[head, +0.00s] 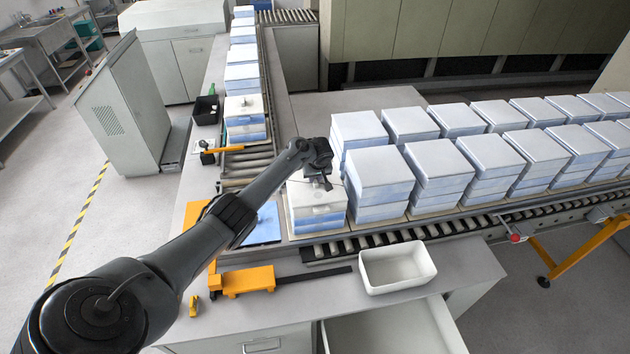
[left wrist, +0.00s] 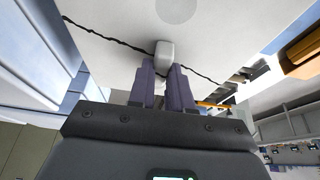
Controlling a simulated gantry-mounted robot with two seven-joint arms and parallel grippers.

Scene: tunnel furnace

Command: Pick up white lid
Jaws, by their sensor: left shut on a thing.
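The white lid (head: 300,196) is on top of a white and pale blue box stack (head: 318,222) at the near left end of the conveyor. It also shows in the left wrist view (left wrist: 110,22), with a small white knob (left wrist: 164,50) and a thin dark wavy line across it. My left gripper (head: 322,183) is above the lid, pointing down. In the left wrist view its two dark fingers (left wrist: 162,72) are shut on the knob. I cannot tell whether the lid is apart from the stack. My right gripper is not in view.
Rows of similar box stacks (head: 380,175) stand close to the right and behind. A blue plate (head: 263,226) lies left of the stack. A white open bin (head: 397,268) and an orange tool (head: 248,280) are on the front bench. A grey cabinet (head: 125,105) stands farther left.

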